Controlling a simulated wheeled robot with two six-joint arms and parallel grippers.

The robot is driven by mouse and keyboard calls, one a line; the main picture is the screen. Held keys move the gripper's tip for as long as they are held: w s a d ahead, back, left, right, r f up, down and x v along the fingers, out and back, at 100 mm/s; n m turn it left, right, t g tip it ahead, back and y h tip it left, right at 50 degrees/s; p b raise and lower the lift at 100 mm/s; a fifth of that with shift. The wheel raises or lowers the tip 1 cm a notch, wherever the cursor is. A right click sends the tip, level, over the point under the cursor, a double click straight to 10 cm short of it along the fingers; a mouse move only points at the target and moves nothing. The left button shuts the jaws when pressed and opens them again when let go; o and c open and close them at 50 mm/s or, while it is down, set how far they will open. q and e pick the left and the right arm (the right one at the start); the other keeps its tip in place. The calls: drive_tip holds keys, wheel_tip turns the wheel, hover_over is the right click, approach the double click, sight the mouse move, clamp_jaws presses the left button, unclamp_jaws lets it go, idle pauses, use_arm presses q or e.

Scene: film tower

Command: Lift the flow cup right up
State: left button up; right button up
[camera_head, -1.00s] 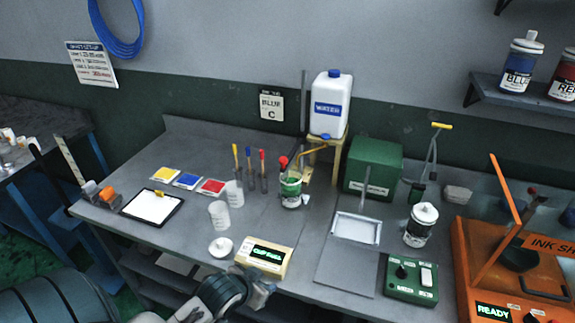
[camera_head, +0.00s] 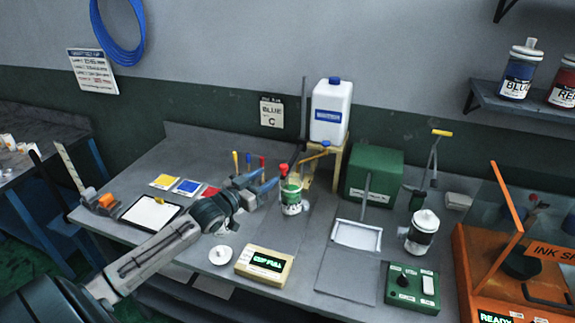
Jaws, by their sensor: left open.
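A can (camera_head: 291,203) with a white and green label stands mid-bench with green contents. A red knob (camera_head: 283,170) shows at its top, apparently the handle of the flow cup; the cup itself is hidden in the can. My left gripper (camera_head: 266,181) is open and empty, just left of the can, its fingers pointing toward it. I see no contact with the knob. A cream box (camera_head: 264,265) in front has a lit display that seems to read "CUP FULL". My right gripper is not in view.
A water jug (camera_head: 330,112) on a wooden stand (camera_head: 325,162) rises behind the can to the right. Several coloured-handled tools stand behind my gripper. A white-lidded jar (camera_head: 423,230), metal tray (camera_head: 357,235) and green control box (camera_head: 411,288) stand to the right.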

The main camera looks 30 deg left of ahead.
sight(285, 165)
use_arm(q)
drive_tip(key=w+b, duration=0.2)
drive_tip(key=w, duration=0.1)
drive_tip(key=shift+d+f, duration=0.15)
drive_tip(key=shift+d, duration=0.15)
drive_tip(key=w, duration=0.4)
drive_tip(key=w+d+b, duration=0.1)
drive_tip(key=w, duration=0.1)
drive_tip(key=shift+w, duration=0.65)
drive_tip(key=shift+d, duration=0.1)
clamp_jaws()
